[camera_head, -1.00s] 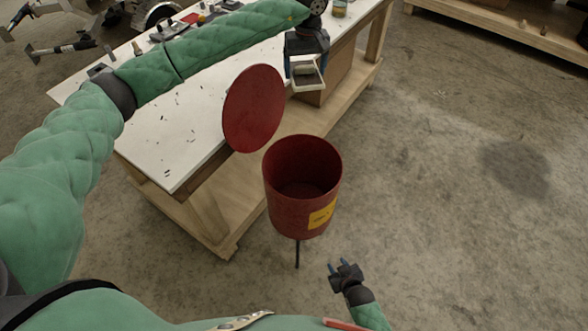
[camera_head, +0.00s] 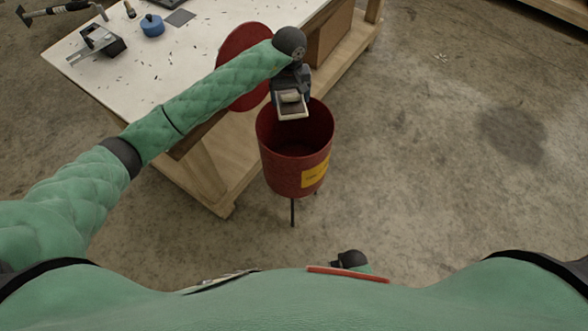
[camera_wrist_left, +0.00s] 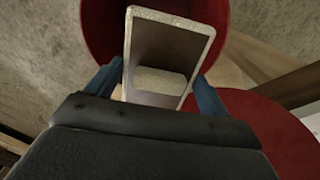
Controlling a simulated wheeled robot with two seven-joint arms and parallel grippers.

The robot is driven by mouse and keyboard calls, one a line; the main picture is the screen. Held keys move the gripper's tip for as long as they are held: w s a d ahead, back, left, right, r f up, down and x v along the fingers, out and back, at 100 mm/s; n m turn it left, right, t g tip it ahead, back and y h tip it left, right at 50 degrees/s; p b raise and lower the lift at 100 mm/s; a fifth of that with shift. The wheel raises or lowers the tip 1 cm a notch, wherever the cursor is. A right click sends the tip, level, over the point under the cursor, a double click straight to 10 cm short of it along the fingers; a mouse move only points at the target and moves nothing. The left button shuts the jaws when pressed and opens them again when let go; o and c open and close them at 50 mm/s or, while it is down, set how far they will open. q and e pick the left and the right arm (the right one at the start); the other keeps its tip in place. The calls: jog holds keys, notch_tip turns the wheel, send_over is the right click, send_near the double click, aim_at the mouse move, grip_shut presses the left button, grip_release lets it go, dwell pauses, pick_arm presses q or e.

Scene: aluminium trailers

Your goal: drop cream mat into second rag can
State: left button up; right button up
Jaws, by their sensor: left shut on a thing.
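The cream mat (camera_head: 292,109) is a pale-rimmed folded or tray-like piece with a darker inner face. My left gripper (camera_head: 291,93) is shut on it and holds it over the back part of the red can's mouth. In the left wrist view the mat (camera_wrist_left: 146,98) sits between blue fingers, with the can's red inside (camera_wrist_left: 98,32) beyond it. The red rag can (camera_head: 285,180) stands open on thin legs, with a yellow label; no other can shows. Its round red lid (camera_head: 238,88) stands raised behind, partly hidden by my left arm. My right gripper (camera_head: 350,259) is low, its fingers hidden.
A white-topped wooden workbench (camera_head: 90,72) stands behind and left of the can, with a blue round object (camera_head: 152,25) and a metal clamp-like tool (camera_head: 100,41) on it. The concrete floor right of the can is clear.

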pick_arm(q)
notch_tip(320, 180, down, 3)
jog(key=shift+r, duration=0.1)
jog(key=shift+f, duration=0.65)
pick_arm(e)
jog(key=shift+w+r, duration=0.1)
jog(key=shift+r, duration=0.2)
pick_arm(q)
jog(key=o, duration=1)
pick_arm(e)
jog(key=shift+f, duration=0.1)
